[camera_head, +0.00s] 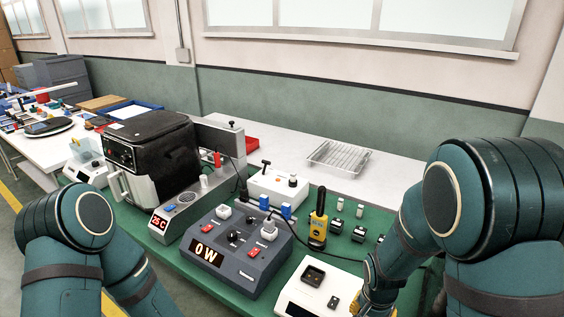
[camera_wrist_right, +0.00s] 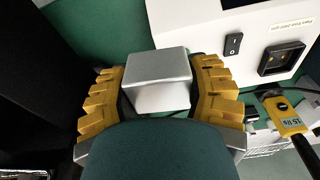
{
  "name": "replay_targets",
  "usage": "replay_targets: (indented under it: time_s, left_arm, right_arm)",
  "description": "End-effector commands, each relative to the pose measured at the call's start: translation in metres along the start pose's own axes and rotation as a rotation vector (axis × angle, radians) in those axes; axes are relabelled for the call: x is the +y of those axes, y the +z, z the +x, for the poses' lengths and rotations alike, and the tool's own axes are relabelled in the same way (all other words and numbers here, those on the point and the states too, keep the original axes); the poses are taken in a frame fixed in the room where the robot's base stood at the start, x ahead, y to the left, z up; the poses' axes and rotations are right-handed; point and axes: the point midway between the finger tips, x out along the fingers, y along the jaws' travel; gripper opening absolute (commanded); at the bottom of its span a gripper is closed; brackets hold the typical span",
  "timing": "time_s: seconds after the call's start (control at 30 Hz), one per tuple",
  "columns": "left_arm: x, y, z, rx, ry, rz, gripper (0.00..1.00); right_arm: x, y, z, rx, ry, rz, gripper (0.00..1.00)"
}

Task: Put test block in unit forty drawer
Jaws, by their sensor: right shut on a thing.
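The test block (camera_wrist_right: 157,80) is a silvery metal block with flat faces. My right gripper (camera_wrist_right: 158,92) is shut on it, with a yellow ribbed finger on each side. In the head view the right gripper (camera_head: 376,298) is low at the right, beside the white instrument, and the block is hidden there. A black fryer (camera_head: 152,150) stands left of centre on the bench. Its front drawer has a pale handle (camera_head: 117,187) and looks shut. No unit number is legible on it. My left gripper is out of view; only its arm shows.
A grey power meter (camera_head: 236,250) reading 0 W and a 25 C unit (camera_head: 170,220) stand in front of and beside the fryer. A white instrument (camera_head: 318,285) and a yellow handheld meter (camera_head: 318,228) are near the right arm. A wire rack (camera_head: 338,158) lies behind.

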Motion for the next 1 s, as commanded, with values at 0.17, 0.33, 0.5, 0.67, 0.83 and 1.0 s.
replay_targets:
  time_s: [0.17, 0.33, 0.5, 0.67, 0.83, 1.0]
  left_arm:
    - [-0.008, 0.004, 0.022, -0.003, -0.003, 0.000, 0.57]
    - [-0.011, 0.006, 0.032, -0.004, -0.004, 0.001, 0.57]
    - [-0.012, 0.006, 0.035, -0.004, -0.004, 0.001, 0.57]
    - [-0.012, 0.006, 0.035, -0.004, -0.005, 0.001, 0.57]
    - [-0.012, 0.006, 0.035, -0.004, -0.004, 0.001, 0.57]
    - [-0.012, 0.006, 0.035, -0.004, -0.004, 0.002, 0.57]
  right_arm:
    - [-0.012, 0.013, 0.022, 0.000, -0.041, -0.324, 0.09]
    - [-0.019, 0.021, 0.032, -0.001, -0.067, -0.539, 0.09]
    - [-0.022, 0.025, 0.035, 0.000, -0.078, -0.639, 0.09]
    - [-0.022, 0.025, 0.034, 0.000, -0.080, -0.655, 0.09]
    - [-0.023, 0.025, 0.034, -0.001, -0.079, -0.653, 0.09]
    - [-0.023, 0.025, 0.034, -0.001, -0.079, -0.653, 0.09]
